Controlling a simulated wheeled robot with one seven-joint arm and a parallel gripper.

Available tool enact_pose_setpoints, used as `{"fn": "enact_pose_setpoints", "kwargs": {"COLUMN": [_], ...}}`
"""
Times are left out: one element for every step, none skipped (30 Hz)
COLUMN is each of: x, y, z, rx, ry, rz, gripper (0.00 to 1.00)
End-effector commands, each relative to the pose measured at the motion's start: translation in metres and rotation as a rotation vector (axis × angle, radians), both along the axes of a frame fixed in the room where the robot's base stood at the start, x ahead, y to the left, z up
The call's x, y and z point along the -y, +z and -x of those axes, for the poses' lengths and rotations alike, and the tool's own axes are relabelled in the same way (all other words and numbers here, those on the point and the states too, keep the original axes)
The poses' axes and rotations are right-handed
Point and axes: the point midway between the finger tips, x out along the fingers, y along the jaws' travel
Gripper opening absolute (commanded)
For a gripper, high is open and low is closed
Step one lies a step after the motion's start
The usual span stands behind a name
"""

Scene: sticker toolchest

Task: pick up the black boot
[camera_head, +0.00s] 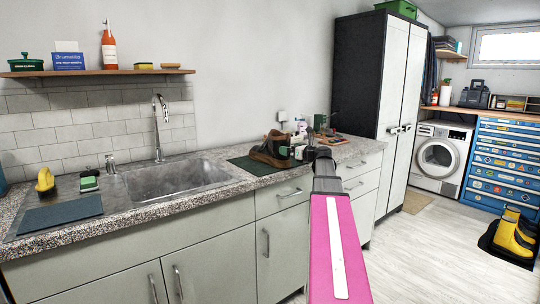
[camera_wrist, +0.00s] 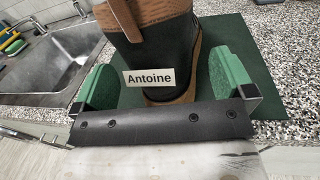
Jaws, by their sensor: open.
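The black boot (camera_wrist: 165,55) has brown trim, a tan sole and a white label reading "Antoine". In the wrist view it stands upright on a dark green mat (camera_wrist: 225,110). My gripper (camera_wrist: 163,66) is open, with one green-padded finger on each side of the boot's lower part; I cannot tell whether either pad touches it. In the head view the boot (camera_head: 268,148) shows small on the countertop, partly behind my gripper (camera_head: 292,151).
A sink (camera_head: 175,180) with a tall tap lies left of the mat. Several small items crowd the counter's right end, beside a tall cabinet (camera_head: 400,90). Yellow boots (camera_head: 515,235) stand on the floor at right. The floor in the middle is clear.

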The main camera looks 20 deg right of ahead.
Motion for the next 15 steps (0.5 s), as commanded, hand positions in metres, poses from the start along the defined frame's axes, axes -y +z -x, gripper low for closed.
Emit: {"fn": "enact_pose_setpoints", "kwargs": {"x": [-0.003,-0.005,-0.007,-0.009,-0.012,-0.015,-0.017,-0.019,-0.021,-0.022,-0.023,-0.024,-0.024,-0.024,-0.024], "y": [0.001,0.002,0.003,0.004,0.005,0.006,0.006,0.005,0.005,0.005,0.005,0.005,0.005,0.005,0.005], "z": [-0.005,-0.008,-0.013,-0.016,-0.02,-0.025,-0.03,-0.033,-0.037,-0.038,-0.04,-0.04,-0.04,-0.04,-0.04], "rx": [0.0,0.0,0.001,0.001,0.001,0.001,0.0,0.0,0.0,0.0,0.0,0.0,0.0,0.0,0.0], "ry": [0.001,0.002,0.002,0.002,0.002,0.002,0.002,0.002,0.002,0.001,0.001,0.0,0.0,0.0,0.0], "rz": [0.0,0.0,0.001,0.001,0.001,0.001,0.001,0.001,0.001,0.001,0.001,0.001,0.001,0.001,0.001], "gripper": [1.0,1.0,1.0,1.0,1.0,1.0,1.0,1.0,1.0,1.0,1.0,1.0,1.0,1.0,1.0]}}
